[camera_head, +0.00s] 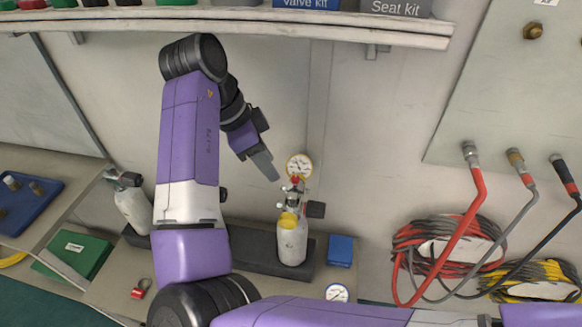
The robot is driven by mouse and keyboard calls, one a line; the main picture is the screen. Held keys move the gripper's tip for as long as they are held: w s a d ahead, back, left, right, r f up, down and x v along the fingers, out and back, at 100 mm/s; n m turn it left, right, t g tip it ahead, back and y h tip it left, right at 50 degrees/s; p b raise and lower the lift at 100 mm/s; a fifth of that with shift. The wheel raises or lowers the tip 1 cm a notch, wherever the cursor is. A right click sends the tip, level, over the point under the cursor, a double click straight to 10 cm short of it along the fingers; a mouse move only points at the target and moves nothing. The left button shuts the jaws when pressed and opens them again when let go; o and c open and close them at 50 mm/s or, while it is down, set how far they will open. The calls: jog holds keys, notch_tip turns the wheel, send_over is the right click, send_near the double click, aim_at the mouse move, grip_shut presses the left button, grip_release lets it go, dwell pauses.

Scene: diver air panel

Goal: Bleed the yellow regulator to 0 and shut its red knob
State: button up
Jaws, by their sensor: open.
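A pale grey cylinder (292,243) with a yellow band (289,220) stands upright in a dark rack on the bench. On top of it is a metal regulator with a red knob (295,180) and a round yellow-rimmed gauge (299,167). The needle reading is too small to tell. My gripper (268,172) is open and empty, just left of the gauge and knob, pointing down and right. It looks apart from them, though the depth gap is hard to judge.
A dark rack (250,250), blue box (340,250), loose gauge (337,293), red padlock (140,288) and green case (75,252) are on the bench. Coiled hoses (440,250) hang at right. A shelf (300,27) crosses above my arm.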

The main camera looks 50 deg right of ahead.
aim_at(296, 178)
jog(key=d+f, duration=0.1)
jog(key=s+d+f, duration=0.1)
jog(key=d, duration=0.1)
jog(key=s+d+f, duration=0.1)
jog(key=shift+s+d+f, duration=0.15)
jog(key=shift+s+f, duration=0.1)
jog(key=shift+s+d+f, duration=0.1)
jog(key=shift+d+f, duration=0.1)
jog(key=shift+f, duration=0.4)
grip_shut()
